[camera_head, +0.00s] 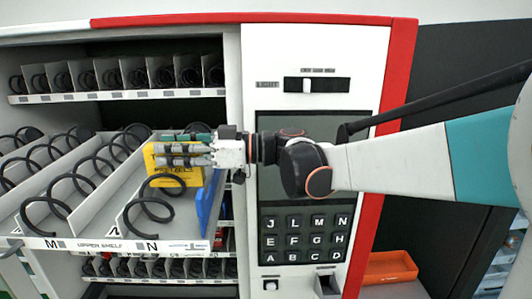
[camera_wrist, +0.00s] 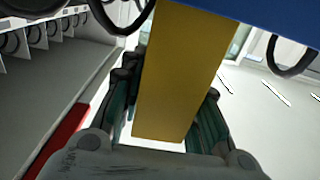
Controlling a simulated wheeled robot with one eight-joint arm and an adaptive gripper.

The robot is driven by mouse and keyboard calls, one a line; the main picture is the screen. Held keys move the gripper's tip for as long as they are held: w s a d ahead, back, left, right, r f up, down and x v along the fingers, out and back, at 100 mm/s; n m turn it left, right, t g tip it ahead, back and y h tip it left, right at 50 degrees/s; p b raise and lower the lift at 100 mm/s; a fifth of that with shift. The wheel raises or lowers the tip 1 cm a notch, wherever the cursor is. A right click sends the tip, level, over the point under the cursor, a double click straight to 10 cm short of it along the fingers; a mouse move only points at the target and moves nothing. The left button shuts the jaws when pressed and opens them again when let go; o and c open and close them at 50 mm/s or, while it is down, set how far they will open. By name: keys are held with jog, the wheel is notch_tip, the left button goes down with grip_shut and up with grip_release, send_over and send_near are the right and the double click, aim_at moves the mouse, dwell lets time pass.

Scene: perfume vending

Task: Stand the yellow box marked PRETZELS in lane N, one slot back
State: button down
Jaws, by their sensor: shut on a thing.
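The yellow box (camera_head: 180,180) with partly hidden dark lettering is in my gripper (camera_head: 180,155), whose fingers lie across its upper part. In the head view the box appears upright over lane N (camera_head: 134,232), behind the front loop of its black coil (camera_head: 148,217). I cannot tell whether its base touches the lane floor. In the wrist view the box (camera_wrist: 180,75) shows as a long yellow face between the fingers (camera_wrist: 165,110), with a dark coil close to its far end.
A blue piece (camera_head: 208,200) stands right beside the box, and shows across the top of the wrist view (camera_wrist: 275,20). Lane M (camera_head: 30,225) with its coil is on the left. The white panel with the keypad (camera_head: 305,238) stands right. An orange tray (camera_head: 390,267) is lower right.

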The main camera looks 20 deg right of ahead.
jog(key=shift+s+a+f, duration=0.1)
jog(key=shift+s+f, duration=0.05)
jog(key=shift+f, duration=1.55)
jog(key=shift+f, duration=0.2)
jog(key=c, duration=1.2)
grip_release()
jog(key=shift+r, duration=0.15)
jog(key=shift+d, duration=0.2)
jog(key=b+v, duration=0.2)
jog(key=v, duration=0.9)
jog(key=shift+s+d, duration=0.15)
jog(key=shift+d, duration=0.15)
jog(key=shift+r, duration=0.1)
